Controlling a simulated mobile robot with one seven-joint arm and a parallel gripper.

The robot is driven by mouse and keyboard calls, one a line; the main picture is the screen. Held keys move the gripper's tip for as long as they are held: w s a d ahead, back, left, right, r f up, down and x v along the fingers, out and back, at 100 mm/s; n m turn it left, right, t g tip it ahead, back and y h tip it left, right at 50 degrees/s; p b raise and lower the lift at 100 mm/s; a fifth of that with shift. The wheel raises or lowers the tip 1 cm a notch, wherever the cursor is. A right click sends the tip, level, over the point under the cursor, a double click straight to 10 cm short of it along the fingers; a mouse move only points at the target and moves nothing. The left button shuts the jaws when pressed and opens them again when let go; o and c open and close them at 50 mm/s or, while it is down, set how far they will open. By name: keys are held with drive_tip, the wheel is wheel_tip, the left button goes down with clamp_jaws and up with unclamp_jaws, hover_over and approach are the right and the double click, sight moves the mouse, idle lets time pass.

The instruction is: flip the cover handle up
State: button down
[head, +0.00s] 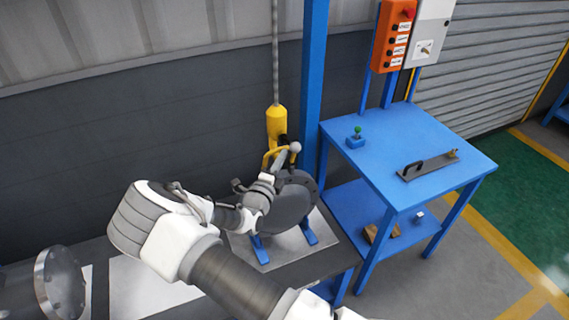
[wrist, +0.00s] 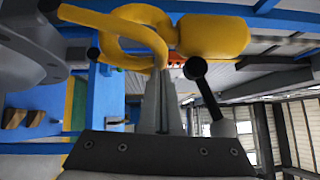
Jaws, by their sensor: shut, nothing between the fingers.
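A round grey flanged cover (head: 291,205) stands upright on blue feet on the bench. A yellow hoist body (head: 277,123) hangs from a cable above it, with a yellow hook loop (head: 268,158) below. The loop (wrist: 130,35) fills the top of the wrist view. A short lever with a pale knob (head: 295,147) shows beside the hook; the wrist view shows a black ball-jointed lever (wrist: 205,90) right of the fingers. I cannot tell for sure if it is the cover handle. My gripper (wrist: 160,80) is shut and empty, tips close to the loop; contact is unclear.
A blue post (head: 312,90) rises right behind the cover. Another round flange (head: 62,284) stands at lower left.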

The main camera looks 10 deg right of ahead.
drive_tip(key=shift+w+a+r+p, duration=0.15)
drive_tip(key=shift+w+r+p, duration=0.15)
drive_tip(key=shift+w, duration=0.2)
drive_tip(key=shift+w+a+r+p, duration=0.15)
drive_tip(key=shift+w+r+p, duration=0.1)
drive_tip(key=shift+w, duration=0.2)
